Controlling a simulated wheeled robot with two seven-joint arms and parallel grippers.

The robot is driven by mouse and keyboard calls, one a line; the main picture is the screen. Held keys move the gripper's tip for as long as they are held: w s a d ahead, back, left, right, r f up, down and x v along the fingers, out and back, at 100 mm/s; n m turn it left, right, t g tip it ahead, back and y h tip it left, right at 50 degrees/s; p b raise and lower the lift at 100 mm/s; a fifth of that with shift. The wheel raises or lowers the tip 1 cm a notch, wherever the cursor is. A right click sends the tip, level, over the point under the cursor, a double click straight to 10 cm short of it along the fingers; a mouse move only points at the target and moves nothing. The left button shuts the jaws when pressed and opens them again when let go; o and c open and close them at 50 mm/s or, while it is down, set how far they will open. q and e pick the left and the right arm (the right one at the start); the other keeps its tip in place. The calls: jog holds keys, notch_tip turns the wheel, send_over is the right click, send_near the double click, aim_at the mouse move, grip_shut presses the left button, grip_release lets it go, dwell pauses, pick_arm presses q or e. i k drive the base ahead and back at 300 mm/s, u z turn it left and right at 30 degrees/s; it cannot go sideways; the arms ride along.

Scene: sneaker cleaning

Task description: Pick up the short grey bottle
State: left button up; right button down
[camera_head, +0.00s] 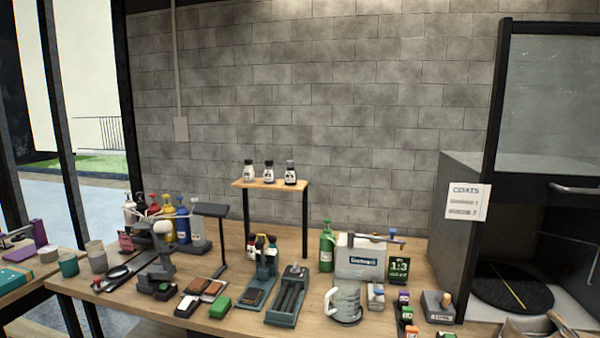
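No bottle stands out clearly as the short grey one. Three short bottles with dark caps and pale labels stand upright in a row on a small raised wooden shelf (270,184): a left one (248,172), a middle one (268,172) and a right one (290,173), which looks darker. At this size I cannot tell which of them is grey. Neither of my grippers is in view, and nothing touches these bottles.
The wooden workbench (225,325) is crowded. A dark-framed glass booth (560,110) is at the right.

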aim_at(269, 175)
jog(key=z, duration=0.5)
jog(key=i, duration=0.55)
jog(key=z, duration=0.25)
